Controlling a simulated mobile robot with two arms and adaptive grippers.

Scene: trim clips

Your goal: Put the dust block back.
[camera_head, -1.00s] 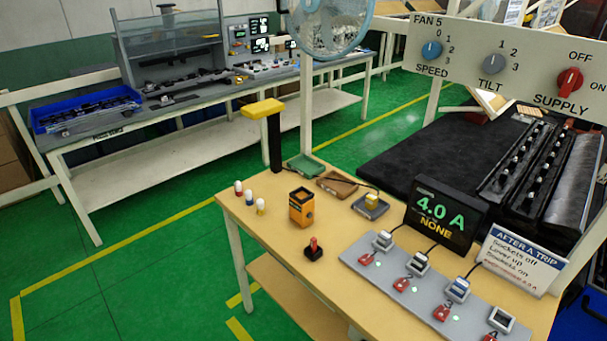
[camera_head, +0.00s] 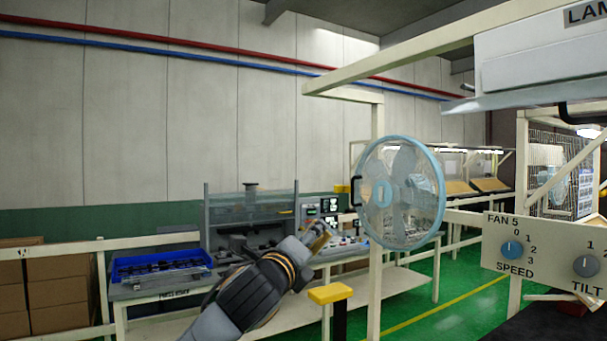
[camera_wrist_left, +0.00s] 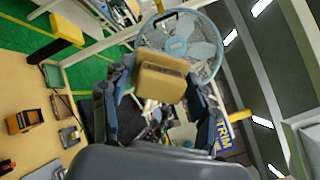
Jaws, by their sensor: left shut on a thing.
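My left gripper (camera_wrist_left: 160,105) is shut on a tan block (camera_wrist_left: 162,76), held between its two fingers in the left wrist view. I take this for the dust block; no marking on it can be read. In the head view my left arm rises from the bottom and the gripper (camera_head: 318,240) is raised in front of the back bench, left of the fan (camera_head: 400,195). The block is too small to make out clearly there. In the wrist view the block overlaps part of the fan (camera_wrist_left: 185,40). My right gripper is not in view.
A yellow-topped post (camera_head: 330,293) stands below the gripper. A pale frame post (camera_head: 376,280) stands beside it. The fan control panel (camera_head: 545,250) is at right. A wooden bench (camera_wrist_left: 25,60) with an orange box (camera_wrist_left: 24,121) shows in the wrist view.

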